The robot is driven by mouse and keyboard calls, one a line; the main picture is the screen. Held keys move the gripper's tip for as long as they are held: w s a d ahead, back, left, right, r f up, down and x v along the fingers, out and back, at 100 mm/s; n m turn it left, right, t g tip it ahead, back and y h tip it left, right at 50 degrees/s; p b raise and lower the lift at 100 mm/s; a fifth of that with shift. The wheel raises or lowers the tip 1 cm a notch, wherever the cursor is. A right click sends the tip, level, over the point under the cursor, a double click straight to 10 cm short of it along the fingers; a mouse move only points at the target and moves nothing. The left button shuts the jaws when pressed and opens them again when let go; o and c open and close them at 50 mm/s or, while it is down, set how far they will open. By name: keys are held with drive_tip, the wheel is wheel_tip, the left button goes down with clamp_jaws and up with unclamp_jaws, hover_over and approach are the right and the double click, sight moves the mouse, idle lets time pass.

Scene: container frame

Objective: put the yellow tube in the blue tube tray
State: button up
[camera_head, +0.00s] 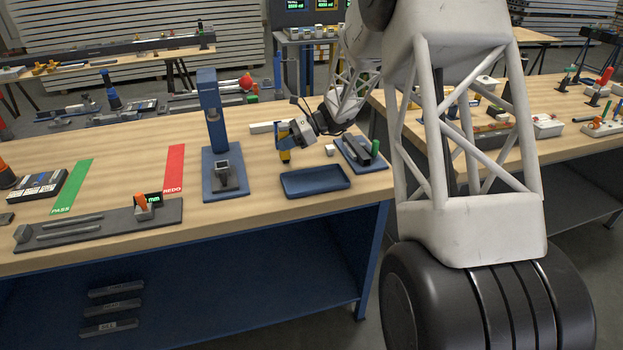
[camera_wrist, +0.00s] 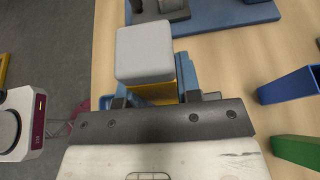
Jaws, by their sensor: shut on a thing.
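The yellow tube (camera_head: 285,156) is held roughly upright in my gripper (camera_head: 284,148), left of and behind the blue tube tray. In the wrist view, yellow (camera_wrist: 152,92) shows under a grey square block at the fingers (camera_wrist: 160,100). The fingers are shut on the tube. The blue tube tray (camera_head: 316,182) is a shallow, empty rectangular tray near the table's front edge. I cannot tell the tube's exact height over the table.
A blue press stand (camera_head: 212,130) stands left of the tray. A blue-based fixture (camera_head: 375,167) is at its right, with a small white block (camera_head: 330,150) nearby. In the wrist view, blue (camera_wrist: 288,86) and green (camera_wrist: 298,150) pieces lie at right.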

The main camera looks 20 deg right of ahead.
drive_tip(key=s+d+m+t, duration=0.2)
drive_tip(key=s+d, duration=0.1)
drive_tip(key=s, duration=0.9)
drive_tip(key=s+d+m+t+h, duration=0.1)
drive_tip(key=s+d+m+t, duration=0.1)
drive_tip(key=s, duration=0.9)
drive_tip(key=shift+s+d+f+t, duration=0.25)
drive_tip(key=shift+s+d+t, duration=0.1)
drive_tip(key=shift+d, duration=0.15)
drive_tip(key=shift+w, duration=0.1)
drive_tip(key=w, duration=0.5)
drive_tip(key=w+d+f, duration=0.1)
drive_tip(key=w, duration=0.9)
drive_tip(key=shift+w+d+f, duration=0.25)
drive_tip(key=shift+w, duration=0.15)
drive_tip(key=shift+f, duration=1.75)
drive_tip(key=shift+f, duration=0.15)
drive_tip(key=o, duration=0.9)
